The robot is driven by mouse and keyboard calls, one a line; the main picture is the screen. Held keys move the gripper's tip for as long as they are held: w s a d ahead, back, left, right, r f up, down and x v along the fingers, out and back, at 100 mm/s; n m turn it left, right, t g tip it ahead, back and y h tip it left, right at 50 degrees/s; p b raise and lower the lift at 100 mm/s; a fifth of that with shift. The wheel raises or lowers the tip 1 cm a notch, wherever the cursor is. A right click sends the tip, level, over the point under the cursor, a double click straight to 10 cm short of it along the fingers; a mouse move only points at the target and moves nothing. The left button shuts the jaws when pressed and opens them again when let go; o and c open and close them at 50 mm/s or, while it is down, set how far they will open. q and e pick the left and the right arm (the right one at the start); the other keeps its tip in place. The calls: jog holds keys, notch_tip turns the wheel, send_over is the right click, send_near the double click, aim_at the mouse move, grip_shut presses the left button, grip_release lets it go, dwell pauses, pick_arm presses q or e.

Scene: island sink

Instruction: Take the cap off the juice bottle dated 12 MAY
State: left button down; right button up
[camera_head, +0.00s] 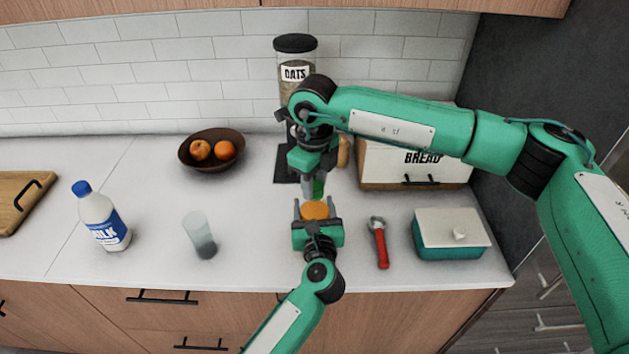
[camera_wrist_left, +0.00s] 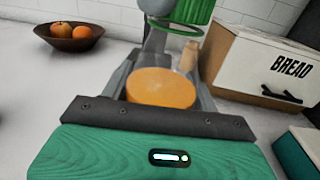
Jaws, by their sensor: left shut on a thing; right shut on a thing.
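The juice bottle shows mainly as an orange round shape (camera_head: 314,210) between the fingers of my left gripper (camera_head: 317,214). In the left wrist view the orange disc (camera_wrist_left: 160,88) sits between both fingers, and my left gripper is shut on the bottle. A green ribbed cap (camera_wrist_left: 199,14) is above it, with a green ring at its lower edge; it also shows in the head view (camera_head: 318,188). My right gripper (camera_head: 317,180) points down from above and is shut on the cap. I cannot tell whether the cap still touches the bottle's neck. No date label is readable.
A red-handled tool (camera_head: 380,246) and a teal box with a pale lid (camera_head: 452,232) lie to the right. The bread box (camera_head: 385,163) and oats jar (camera_head: 296,60) stand behind. A glass (camera_head: 201,236), milk bottle (camera_head: 104,222) and fruit bowl (camera_head: 211,152) are left.

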jog(key=n, duration=1.8)
jog(key=shift+n, duration=0.3)
jog(key=n, duration=0.6)
jog(key=shift+r, duration=0.1)
jog(key=shift+d, duration=0.1)
jog(key=shift+r, duration=1.1)
